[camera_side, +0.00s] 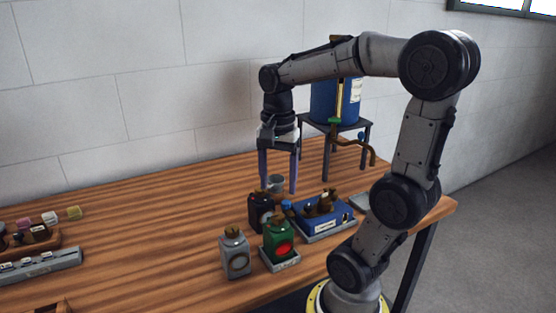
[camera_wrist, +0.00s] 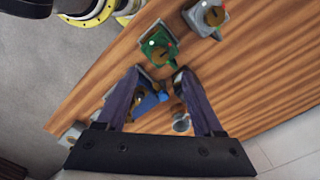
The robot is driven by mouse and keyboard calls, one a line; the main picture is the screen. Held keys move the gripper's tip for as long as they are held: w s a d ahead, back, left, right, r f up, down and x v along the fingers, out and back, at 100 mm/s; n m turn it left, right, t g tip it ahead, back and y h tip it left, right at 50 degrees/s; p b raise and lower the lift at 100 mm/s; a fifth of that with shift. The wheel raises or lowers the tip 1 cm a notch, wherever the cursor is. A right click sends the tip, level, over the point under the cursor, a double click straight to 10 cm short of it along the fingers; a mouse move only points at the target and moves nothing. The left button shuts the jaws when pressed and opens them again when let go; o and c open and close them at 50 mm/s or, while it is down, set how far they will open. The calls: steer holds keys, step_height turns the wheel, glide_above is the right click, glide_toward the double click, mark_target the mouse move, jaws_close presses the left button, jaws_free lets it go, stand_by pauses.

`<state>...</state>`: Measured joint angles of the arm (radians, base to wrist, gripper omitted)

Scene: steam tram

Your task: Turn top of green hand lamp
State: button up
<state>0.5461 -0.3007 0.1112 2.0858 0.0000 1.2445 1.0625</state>
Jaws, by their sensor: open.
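The green hand lamp (camera_side: 278,243) stands upright on a small grey base near the table's front edge, with a red lens and a brownish top. In the wrist view the green lamp (camera_wrist: 165,40) shows from above, beyond my fingertips, with its brass-coloured top (camera_wrist: 160,57) visible. My gripper (camera_side: 278,187) is open and empty, pointing down above the table behind the lamps. Its fingers (camera_wrist: 158,75) are spread wide in the wrist view and are apart from the green lamp.
A grey lamp (camera_side: 235,255) stands left of the green one, and a black lamp (camera_side: 260,213) behind it. A blue box (camera_side: 325,215) with brown parts lies to the right. A blue tank (camera_side: 334,103) stands on a stool behind.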

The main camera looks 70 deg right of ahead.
step_height(320, 180, up, 6)
steer(key=shift+f, duration=0.25)
stand_by(0.4)
steer(key=s+a+f+n+t, duration=0.1)
steer(key=a+f+n+t, duration=0.1)
steer(key=a+n, duration=0.3)
steer(key=s+a+f+n+t, duration=0.1)
steer(key=a+f+n+t, duration=0.2)
steer(key=n, duration=1)
steer(key=a+f, duration=0.1)
steer(key=a, duration=0.2)
steer(key=shift+s+a+t, duration=0.3)
steer(key=shift+s, duration=0.05)
steer(key=shift+n, duration=0.3)
stand_by(0.4)
